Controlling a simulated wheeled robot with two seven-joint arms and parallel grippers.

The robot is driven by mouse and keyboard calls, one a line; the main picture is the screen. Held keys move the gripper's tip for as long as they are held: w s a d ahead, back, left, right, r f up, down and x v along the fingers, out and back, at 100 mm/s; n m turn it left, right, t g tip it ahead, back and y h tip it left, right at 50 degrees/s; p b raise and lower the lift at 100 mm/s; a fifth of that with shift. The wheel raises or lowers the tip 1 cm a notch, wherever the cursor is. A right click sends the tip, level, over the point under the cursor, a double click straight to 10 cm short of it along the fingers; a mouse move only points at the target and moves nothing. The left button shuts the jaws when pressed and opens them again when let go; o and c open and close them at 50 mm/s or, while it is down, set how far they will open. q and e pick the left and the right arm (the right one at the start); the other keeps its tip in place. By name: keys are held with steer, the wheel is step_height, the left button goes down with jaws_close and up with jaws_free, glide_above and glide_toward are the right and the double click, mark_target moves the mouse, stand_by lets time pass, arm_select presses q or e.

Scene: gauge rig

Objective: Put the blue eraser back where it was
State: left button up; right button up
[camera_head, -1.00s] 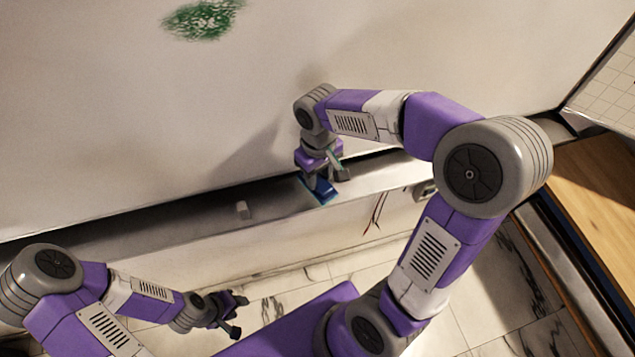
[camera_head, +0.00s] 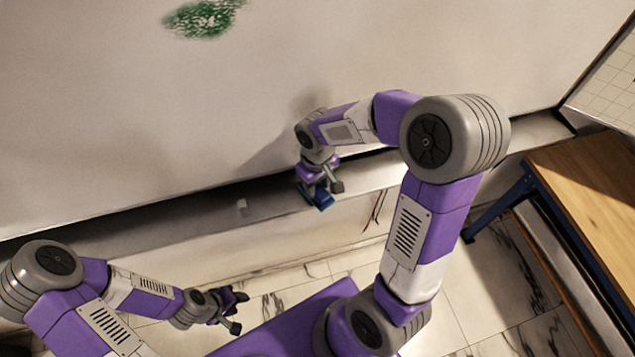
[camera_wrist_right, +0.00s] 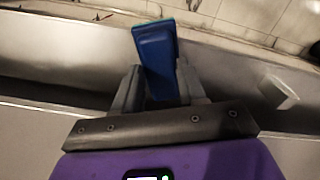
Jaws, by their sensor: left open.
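The blue eraser (camera_head: 321,199) is at the whiteboard's ledge (camera_head: 375,180), under my right gripper (camera_head: 322,188). In the right wrist view the eraser (camera_wrist_right: 155,50) sits between the two fingers of my right gripper (camera_wrist_right: 160,88), which close on its sides, and its far end sticks out beyond them. I cannot tell whether the eraser touches the ledge. My left gripper (camera_head: 238,311) is open and empty, low at the left over the floor, well away from the ledge.
Green scribble (camera_head: 203,18) marks the whiteboard (camera_head: 150,110). A wooden table (camera_head: 590,180) stands at the right.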

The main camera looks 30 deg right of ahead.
mark_target(317, 189)
steer(key=o, duration=0.4)
step_height(317, 189, up, 12)
steer(key=shift+p, duration=0.35)
stand_by(0.6)
